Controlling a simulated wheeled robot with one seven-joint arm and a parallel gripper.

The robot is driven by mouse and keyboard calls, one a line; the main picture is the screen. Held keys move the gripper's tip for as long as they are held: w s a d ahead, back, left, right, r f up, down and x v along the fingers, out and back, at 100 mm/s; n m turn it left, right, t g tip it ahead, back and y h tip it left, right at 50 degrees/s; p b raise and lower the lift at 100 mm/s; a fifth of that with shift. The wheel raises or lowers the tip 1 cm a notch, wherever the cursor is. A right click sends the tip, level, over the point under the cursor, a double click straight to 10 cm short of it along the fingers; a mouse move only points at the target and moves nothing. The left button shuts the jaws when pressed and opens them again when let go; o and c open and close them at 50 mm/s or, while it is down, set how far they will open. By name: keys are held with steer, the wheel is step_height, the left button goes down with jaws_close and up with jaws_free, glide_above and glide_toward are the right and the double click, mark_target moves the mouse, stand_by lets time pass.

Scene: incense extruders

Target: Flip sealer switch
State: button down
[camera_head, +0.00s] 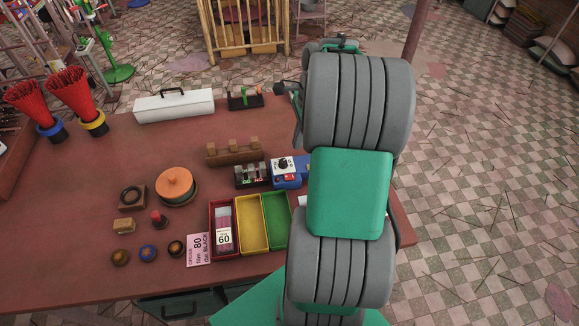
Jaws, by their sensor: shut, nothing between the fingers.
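A long white case with a black handle (174,105) lies at the back left of the table; it may be the sealer, but I cannot tell. A blue unit with a white top and a dark dial (284,170) stands at the table's middle right, partly behind my arm. Next to it is a small dark unit with switch-like parts (250,176). No switch is clearly marked as the sealer's.
On the red-brown table (70,245) are a dark rack (245,98), a wooden block stand (232,153), an orange-topped round pot (175,187), and red, yellow (252,222) and green trays. Red incense bundles (75,92) stand at left. My arm hides the table's right part.

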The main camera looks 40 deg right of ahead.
steer(key=shift+f, duration=0.15)
steer(key=b, duration=0.8)
glide_toward(287, 177)
steer(key=f, duration=0.4)
steer(key=a+f, duration=0.1)
steer(key=f, duration=0.1)
steer(key=shift+w+f, duration=0.35)
steer(key=shift+f, duration=0.05)
